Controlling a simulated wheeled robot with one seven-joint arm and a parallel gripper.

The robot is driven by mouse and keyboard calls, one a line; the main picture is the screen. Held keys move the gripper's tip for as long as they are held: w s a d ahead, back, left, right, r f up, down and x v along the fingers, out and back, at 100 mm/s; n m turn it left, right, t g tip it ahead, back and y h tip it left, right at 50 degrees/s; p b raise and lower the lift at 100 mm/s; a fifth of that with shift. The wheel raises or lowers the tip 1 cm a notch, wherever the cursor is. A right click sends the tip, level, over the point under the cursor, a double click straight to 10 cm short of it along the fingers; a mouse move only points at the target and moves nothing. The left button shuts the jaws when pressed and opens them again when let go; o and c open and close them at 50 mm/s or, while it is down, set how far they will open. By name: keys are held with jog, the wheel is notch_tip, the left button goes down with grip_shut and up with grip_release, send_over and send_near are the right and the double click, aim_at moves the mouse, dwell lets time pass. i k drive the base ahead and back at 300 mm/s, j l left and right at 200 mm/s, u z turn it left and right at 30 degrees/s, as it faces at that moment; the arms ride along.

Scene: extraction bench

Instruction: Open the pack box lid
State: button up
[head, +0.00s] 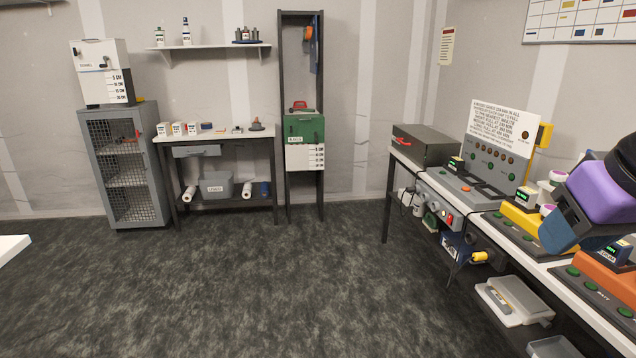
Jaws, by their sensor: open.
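A dark grey box (425,146) with a red handle on its front stands at the far left end of the right-hand bench in the head view. Its lid looks shut. A green case (304,129) with a red top handle and a label too small to read surely sits in the tall dark rack. No label clearly tells which one is the pack box. My gripper (572,222), dark blue below a purple part of my arm, is at the right edge over the bench, well apart from both boxes. It is open; its fingertips are hard to make out.
The right-hand bench (409,161) carries button panels, a yellow unit (520,217) and an orange unit (607,274). Trays and cables lie below it. A grey mesh cabinet (130,165) and a small table (240,136) stand at the back left. The middle floor is clear.

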aim_at(412, 139)
jog(key=i+u, duration=0.1)
jog(key=i, duration=1.65)
jog(key=i+j+z, duration=0.1)
jog(key=i, duration=0.75)
jog(key=i+j+z, duration=0.15)
jog(key=i, duration=0.7)
jog(key=i+j+z, duration=0.15)
jog(key=i, duration=0.2)
jog(key=i+j+z, duration=0.2)
jog(key=i+l, duration=0.1)
jog(key=i, duration=0.05)
